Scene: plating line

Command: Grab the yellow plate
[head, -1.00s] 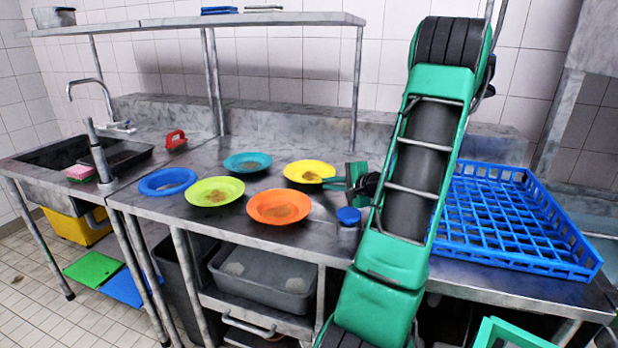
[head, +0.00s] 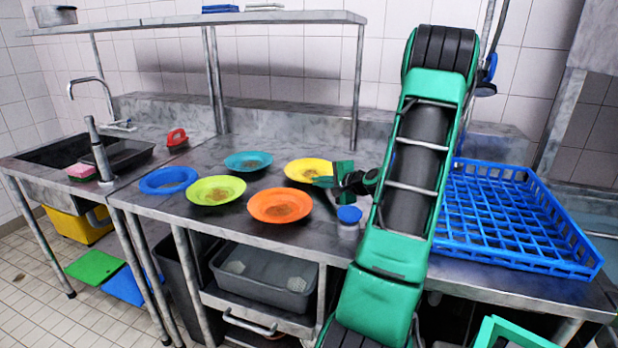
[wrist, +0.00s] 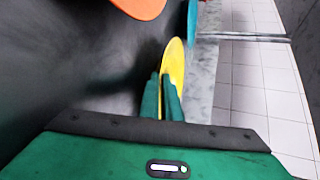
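The yellow plate (head: 307,169) is at the back right of the plate group on the steel counter, with a brownish smear on it. My gripper (head: 322,181) is at its right front rim. In the wrist view the yellow plate (wrist: 176,62) shows nearly edge-on, and the two green fingers of my gripper (wrist: 161,90) are close together with the rim between them, shut on it. The fingers hide part of the rim. I cannot tell whether the plate is clear of the counter.
The orange plate (head: 280,206), lime plate (head: 215,190), teal plate (head: 248,162) and blue plate (head: 168,181) lie to the left. A blue-lidded container (head: 348,217) stands close in front of my gripper. A blue dish rack (head: 520,222) is at the right.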

